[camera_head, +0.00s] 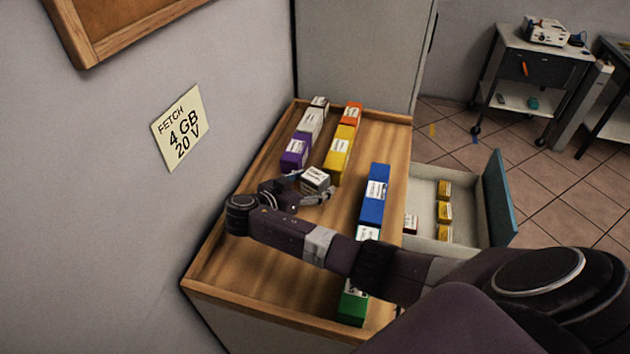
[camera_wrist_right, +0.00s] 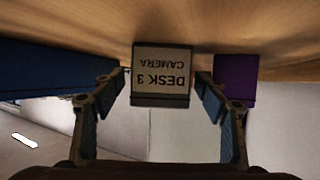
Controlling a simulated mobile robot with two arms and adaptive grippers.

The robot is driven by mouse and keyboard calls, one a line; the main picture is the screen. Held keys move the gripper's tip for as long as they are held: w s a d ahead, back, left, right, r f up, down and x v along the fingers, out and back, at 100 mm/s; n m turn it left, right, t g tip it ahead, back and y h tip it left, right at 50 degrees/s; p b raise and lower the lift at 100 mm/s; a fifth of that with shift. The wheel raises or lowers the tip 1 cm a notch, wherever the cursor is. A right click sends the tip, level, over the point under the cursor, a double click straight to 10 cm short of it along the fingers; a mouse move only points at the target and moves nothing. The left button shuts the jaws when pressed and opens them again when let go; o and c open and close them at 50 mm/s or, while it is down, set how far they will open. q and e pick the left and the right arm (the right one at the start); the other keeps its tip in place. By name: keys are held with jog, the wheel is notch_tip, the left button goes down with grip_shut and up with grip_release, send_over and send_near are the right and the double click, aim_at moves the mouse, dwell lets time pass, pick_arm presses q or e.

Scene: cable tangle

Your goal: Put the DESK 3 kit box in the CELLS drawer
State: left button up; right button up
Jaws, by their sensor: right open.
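The DESK 3 box (camera_head: 316,176) is a small grey box with a white label, standing on the wooden cabinet top. In the right wrist view its label reads "DESK 3 CAMERA" upside down on the box (camera_wrist_right: 161,72). My right gripper (camera_head: 312,189) is open, with one finger on each side of the box. In the wrist view the fingers (camera_wrist_right: 160,88) appear spread a little wider than the box. An open drawer (camera_head: 467,238) with a teal front sticks out from the cabinet's right side; no CELLS label is readable. My left gripper is not in view.
A purple box (camera_head: 294,152), yellow boxes (camera_head: 340,153) and an orange box (camera_head: 352,112) stand just behind. A blue box (camera_head: 375,195) and a green box (camera_head: 352,306) line the right side. Several small boxes, including a yellow one (camera_head: 444,212), lie in the drawer with free space around them.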

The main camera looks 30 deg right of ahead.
jog(key=shift+w+d+f, duration=0.2)
jog(key=shift+d+f, duration=0.05)
jog(key=shift+d, duration=0.3)
jog(key=c, duration=1.4)
jog(key=shift+r, duration=0.1)
